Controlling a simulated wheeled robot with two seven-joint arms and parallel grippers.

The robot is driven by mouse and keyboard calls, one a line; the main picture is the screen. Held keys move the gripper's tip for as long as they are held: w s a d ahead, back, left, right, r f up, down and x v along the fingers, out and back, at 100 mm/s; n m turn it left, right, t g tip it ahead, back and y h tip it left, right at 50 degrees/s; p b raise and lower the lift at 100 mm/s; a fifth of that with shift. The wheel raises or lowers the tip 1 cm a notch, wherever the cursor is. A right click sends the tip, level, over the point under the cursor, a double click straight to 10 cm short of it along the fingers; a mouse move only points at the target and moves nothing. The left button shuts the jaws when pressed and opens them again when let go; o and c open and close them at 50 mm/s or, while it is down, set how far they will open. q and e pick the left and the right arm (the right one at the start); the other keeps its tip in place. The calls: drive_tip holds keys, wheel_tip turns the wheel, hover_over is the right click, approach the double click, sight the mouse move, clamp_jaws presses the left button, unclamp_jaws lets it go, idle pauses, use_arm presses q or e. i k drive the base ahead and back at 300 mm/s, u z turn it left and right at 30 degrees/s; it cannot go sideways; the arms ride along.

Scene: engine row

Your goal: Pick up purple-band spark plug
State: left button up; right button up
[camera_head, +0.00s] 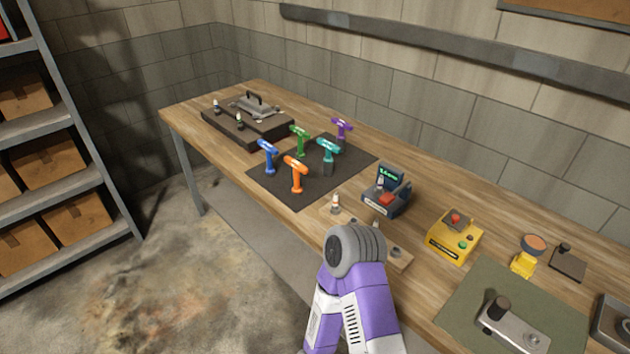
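Several small white spark plugs show in the head view, but their band colours are too small to tell, so I cannot pick out the purple-band one. One spark plug (335,203) stands upright in a light wooden holder (401,260) near the bench's front edge. Another (376,225) stands in the same holder, partly hidden by my purple arm. Two more, a left one (216,107) and a right one (239,120), stand on the dark block at the far left. Neither gripper's fingers are visible. My purple arm with its grey joint rises at bottom centre, in front of the holder.
Several coloured power drivers stand on a dark mat (270,180). A small tester (385,200) with a green screen and a yellow button box (454,236) stand right of it. A green mat (465,310) carries a metal part. Shelves with boxes stand at left.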

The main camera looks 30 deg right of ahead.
sight(379, 188)
drive_tip(key=u, duration=0.65)
drive_tip(key=i, duration=1.15)
drive_tip(key=z, duration=2.35)
